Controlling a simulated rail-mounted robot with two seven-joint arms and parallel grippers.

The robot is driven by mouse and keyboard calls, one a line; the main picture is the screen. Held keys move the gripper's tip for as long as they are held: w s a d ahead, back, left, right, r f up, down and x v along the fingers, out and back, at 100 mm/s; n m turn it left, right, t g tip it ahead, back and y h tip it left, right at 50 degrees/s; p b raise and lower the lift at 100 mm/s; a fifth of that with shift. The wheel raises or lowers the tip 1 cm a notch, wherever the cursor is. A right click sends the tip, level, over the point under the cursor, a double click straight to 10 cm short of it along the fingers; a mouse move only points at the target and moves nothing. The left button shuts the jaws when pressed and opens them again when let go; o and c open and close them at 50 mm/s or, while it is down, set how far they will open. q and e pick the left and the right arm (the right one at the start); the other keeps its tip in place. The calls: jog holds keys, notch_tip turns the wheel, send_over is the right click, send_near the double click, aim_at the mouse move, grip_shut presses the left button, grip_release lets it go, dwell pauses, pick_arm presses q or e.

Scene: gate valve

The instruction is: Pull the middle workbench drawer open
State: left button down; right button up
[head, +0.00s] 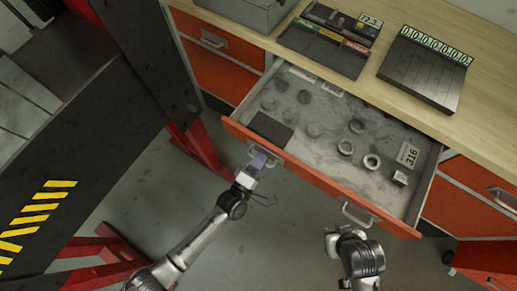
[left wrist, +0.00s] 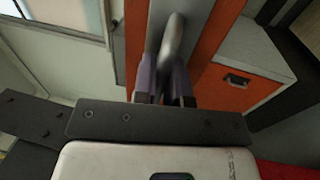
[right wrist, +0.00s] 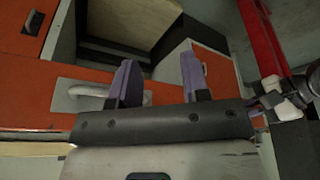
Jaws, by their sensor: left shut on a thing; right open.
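The middle workbench drawer (head: 320,190) is pulled out and shows its grey inside. Its orange front has two metal handles. My left gripper (head: 258,163) is shut on the left handle (head: 270,153). In the left wrist view, the purple fingers (left wrist: 163,85) close on the grey handle (left wrist: 172,40). My right gripper (head: 338,233) is below the right handle (head: 358,214). In the right wrist view, its fingers (right wrist: 158,82) are apart with nothing between them. The right handle (right wrist: 92,92) lies to the left of them there.
The drawer holds several rings, a dark pad (head: 271,128) and labels (head: 408,155). A black tray (head: 425,70) and a grey box (head: 250,10) sit on the wooden bench top (head: 475,100). A red and black frame (head: 195,150) stands left of the drawer.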

dwell(0.3)
pick_arm(q)
jog(key=c, duration=1.2)
grip_release()
jog(key=shift+s+a, duration=0.1)
jog(key=v, duration=1.3)
jog(key=shift+s+a+f, duration=0.1)
jog(key=shift+s+a, duration=0.1)
jog(key=shift+s, duration=0.05)
